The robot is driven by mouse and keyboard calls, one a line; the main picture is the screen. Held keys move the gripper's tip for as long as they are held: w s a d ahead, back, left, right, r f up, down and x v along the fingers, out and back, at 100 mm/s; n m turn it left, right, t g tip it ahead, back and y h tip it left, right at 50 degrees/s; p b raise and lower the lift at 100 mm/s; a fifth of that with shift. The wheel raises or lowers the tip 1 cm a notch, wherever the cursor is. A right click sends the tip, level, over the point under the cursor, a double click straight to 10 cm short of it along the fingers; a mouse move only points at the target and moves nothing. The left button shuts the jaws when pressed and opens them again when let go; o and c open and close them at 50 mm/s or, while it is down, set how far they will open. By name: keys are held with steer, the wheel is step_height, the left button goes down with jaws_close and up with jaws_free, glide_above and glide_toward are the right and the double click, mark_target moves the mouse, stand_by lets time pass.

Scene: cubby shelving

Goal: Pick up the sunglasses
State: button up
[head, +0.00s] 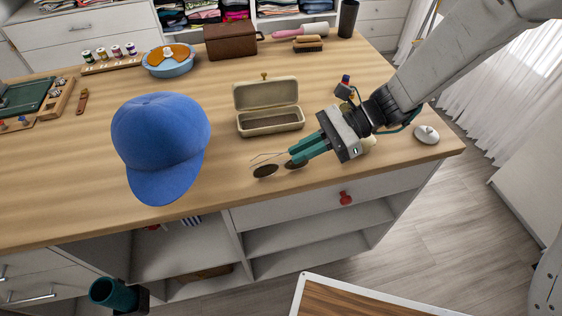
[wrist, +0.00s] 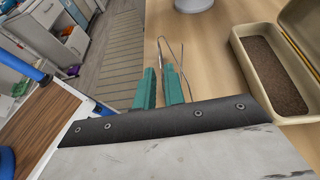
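The sunglasses (head: 266,170) have dark round lenses and thin wire temples. They are at the near edge of the wooden counter, in front of the open beige case. My gripper (head: 292,156) reaches in from the right, its teal fingertips over the sunglasses and partly covering the right lens. In the wrist view, the thin temples (wrist: 160,46) stick out past the fingertips (wrist: 160,68). The fingers are close together with a narrow gap between them. I see no clear grip on the frame; whether they touch it is hard to tell. The lenses are hidden in the wrist view.
The open beige case (head: 271,122) stands just behind the sunglasses; it is at the right in the wrist view (wrist: 270,75). A blue cap (head: 160,145) lies to the left. A white mouse (head: 426,134) is to the right. A drawer with a red knob (head: 345,198) is below the counter edge.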

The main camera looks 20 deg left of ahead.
mark_target(289, 159)
steer(key=x, duration=0.3)
steer(key=shift+a+f, duration=0.15)
steer(key=shift+a, duration=0.1)
steer(key=shift+c, duration=0.3)
jaws_close()
